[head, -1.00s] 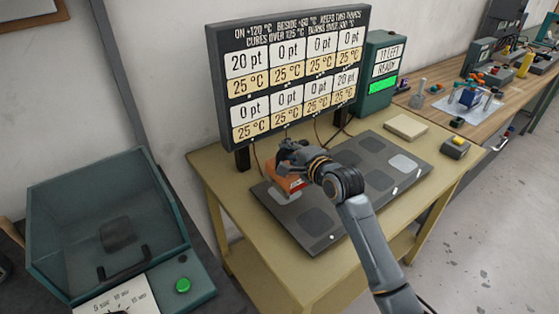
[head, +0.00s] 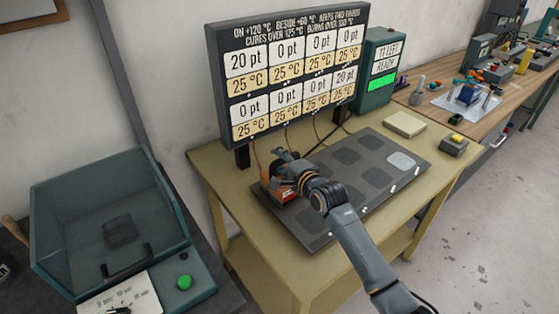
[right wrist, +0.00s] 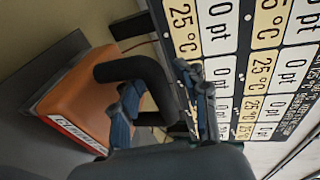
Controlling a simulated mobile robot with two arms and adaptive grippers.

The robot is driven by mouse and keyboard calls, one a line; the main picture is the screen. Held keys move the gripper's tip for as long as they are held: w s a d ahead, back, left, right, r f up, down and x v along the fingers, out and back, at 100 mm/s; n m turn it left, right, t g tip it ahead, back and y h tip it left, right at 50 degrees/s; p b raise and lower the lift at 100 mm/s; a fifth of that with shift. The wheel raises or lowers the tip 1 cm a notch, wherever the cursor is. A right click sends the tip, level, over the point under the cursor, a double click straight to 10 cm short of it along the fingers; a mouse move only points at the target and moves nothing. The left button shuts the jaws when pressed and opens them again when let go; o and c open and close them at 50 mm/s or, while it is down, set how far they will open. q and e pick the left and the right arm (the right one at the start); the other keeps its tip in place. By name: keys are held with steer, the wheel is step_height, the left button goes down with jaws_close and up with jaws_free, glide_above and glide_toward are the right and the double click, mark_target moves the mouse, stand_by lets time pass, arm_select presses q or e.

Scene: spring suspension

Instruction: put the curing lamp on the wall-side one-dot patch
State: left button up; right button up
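The curing lamp (head: 283,192) is an orange box with a black handle. It stands on the left wall-side patch of the dark plate (head: 309,244), and it hides that patch. In the right wrist view the lamp (right wrist: 88,92) looks flat on the plate. My right gripper (head: 288,163) is at the lamp's handle. In the right wrist view its blue fingers (right wrist: 160,100) are apart, one on each side of the handle bar, with a narrow gap visible. My left gripper is not in view.
A display panel (head: 240,99) stands behind the plate, reading 25 °C throughout. A green box (head: 383,85) reads READY. A pale block (head: 404,125) and a yellow-topped button box (head: 453,146) lie to the right. A teal glass-lidded case (head: 110,225) is at left.

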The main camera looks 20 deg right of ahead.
steer(key=b+v, duration=0.1)
steer(key=v, duration=1.1)
